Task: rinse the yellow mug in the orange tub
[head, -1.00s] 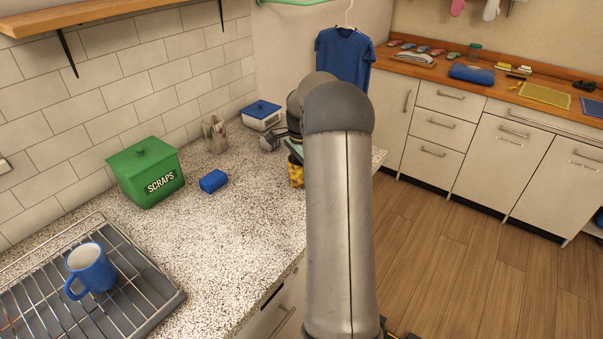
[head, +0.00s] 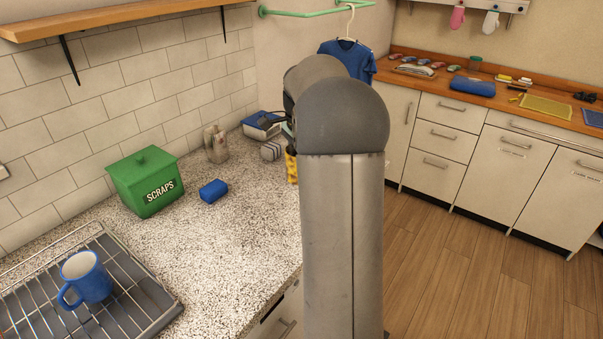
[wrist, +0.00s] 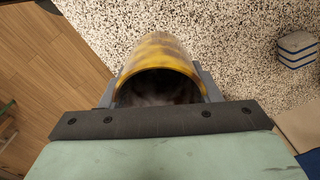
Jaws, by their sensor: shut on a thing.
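The yellow mug (wrist: 162,52), mottled with darker patches, is between the two grey fingers of my gripper (wrist: 160,90) in the wrist view. My gripper is shut on it, one finger on each side. Its dark open mouth faces the wrist camera. Beyond it are the speckled counter and, at left, the wooden floor. In the head view only a small strip of the yellow mug (head: 291,166) shows beside my arm, which hides the rest and most of my gripper. I see no orange tub in either view.
A blue mug (head: 86,277) stands on the wire rack (head: 130,285). Mid-counter is clear.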

